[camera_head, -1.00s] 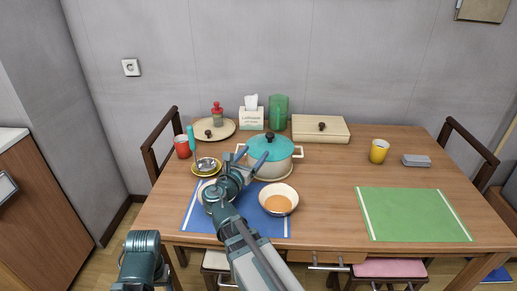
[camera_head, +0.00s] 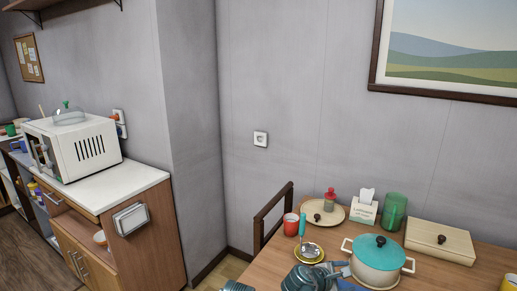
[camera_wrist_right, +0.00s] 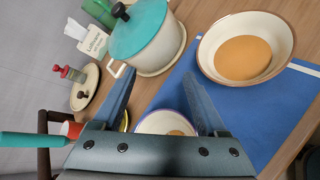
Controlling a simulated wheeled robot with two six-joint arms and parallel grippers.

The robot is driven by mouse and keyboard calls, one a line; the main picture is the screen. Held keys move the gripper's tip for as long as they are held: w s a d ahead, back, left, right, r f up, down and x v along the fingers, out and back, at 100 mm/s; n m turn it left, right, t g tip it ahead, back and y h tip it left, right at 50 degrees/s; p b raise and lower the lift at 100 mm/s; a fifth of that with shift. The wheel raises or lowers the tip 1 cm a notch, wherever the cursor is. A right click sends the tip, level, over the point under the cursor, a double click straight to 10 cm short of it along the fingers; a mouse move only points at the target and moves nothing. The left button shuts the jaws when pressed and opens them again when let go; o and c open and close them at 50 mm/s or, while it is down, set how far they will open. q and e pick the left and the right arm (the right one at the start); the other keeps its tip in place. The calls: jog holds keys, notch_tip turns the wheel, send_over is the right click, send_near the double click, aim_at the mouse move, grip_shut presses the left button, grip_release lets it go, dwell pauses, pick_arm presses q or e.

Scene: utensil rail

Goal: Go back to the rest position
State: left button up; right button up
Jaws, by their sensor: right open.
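My right gripper (camera_wrist_right: 158,76) is open in the wrist view, its two dark fingers apart with nothing between them. It is over the blue mat (camera_wrist_right: 190,85), beside a teal-lidded pot (camera_wrist_right: 150,45). In the head view the right gripper (camera_head: 340,270) shows at the bottom edge, left of the pot (camera_head: 376,262). A teal-handled ladle (camera_head: 302,228) is at a yellow-rimmed dish to its left; the handle (camera_wrist_right: 30,139) also shows in the wrist view. Only a sliver of my left arm shows at the bottom of the head view; its gripper is out of view.
A bowl of orange-brown food (camera_wrist_right: 243,58) sits on the blue mat, and a bowl (camera_wrist_right: 165,123) shows between and behind the fingers. A red cup (camera_head: 290,226), tissue box (camera_head: 364,209), green pitcher (camera_head: 393,212) and cream box (camera_head: 440,241) stand around. A chair (camera_head: 272,215) is at the table's left.

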pick_arm(q)
notch_tip(320, 180, up, 15)
jog(key=p, duration=1.2)
pick_arm(e)
jog(key=s+a+r+m+g+y, duration=0.1)
jog(key=s+a+m+g+y, duration=0.2)
jog(key=s+a+m, duration=0.3)
jog(key=s+a+r+m+g+y, duration=0.2)
jog(key=s+a+m+y, duration=0.3)
jog(key=a, duration=0.9)
jog(key=s+g+y, duration=0.1)
jog(key=s, duration=0.2)
jog(key=shift+s+a+r+m+g, duration=0.25)
jog(key=shift+s+a+m+g, duration=0.05)
jog(key=shift+m, duration=0.1)
pick_arm(q)
jog(key=shift+f, duration=0.1)
